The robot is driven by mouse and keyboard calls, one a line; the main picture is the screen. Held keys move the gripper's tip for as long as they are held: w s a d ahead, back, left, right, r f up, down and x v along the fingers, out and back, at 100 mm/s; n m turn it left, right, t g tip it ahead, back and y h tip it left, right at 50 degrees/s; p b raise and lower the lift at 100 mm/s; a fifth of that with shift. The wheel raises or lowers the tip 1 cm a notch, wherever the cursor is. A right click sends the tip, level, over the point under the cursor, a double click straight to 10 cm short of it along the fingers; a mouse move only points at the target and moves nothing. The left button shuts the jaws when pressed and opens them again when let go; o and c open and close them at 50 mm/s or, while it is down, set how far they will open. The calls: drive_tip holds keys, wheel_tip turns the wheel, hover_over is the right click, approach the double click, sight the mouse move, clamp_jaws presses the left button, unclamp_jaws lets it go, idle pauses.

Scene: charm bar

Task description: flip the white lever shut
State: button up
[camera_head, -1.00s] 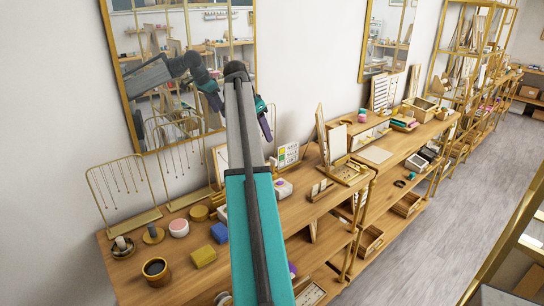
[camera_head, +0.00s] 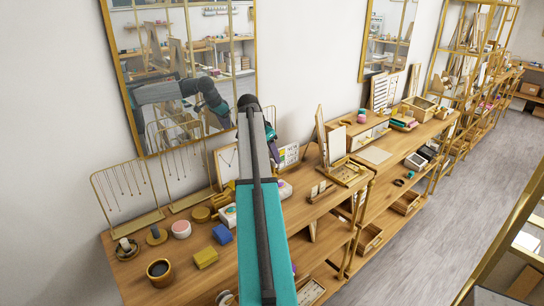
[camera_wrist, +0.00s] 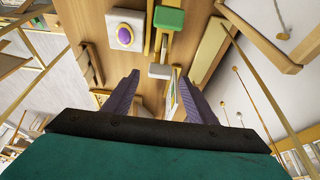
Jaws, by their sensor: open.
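My gripper (camera_wrist: 159,78) shows in the wrist view with its two purple fingers spread apart and nothing held between them. A small pale white-grey block (camera_wrist: 160,71), which may be the white lever, appears between and beyond the fingertips; I cannot tell its distance or whether it touches them. A green block (camera_wrist: 168,18) sits above it in the picture, beside gold-coloured strips. In the head view my arm covers part of the table, and the gripper is mostly hidden behind its far end. I cannot make out the lever clearly there.
A white box with a purple oval top (camera_wrist: 125,31) is left of the pale block. A mirror (camera_head: 182,80) hangs behind.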

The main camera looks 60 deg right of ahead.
sight(273, 167)
drive_tip(key=shift+x, duration=1.15)
drive_tip(key=shift+c, duration=0.3)
drive_tip(key=c, duration=1)
drive_tip(key=shift+a, duration=0.1)
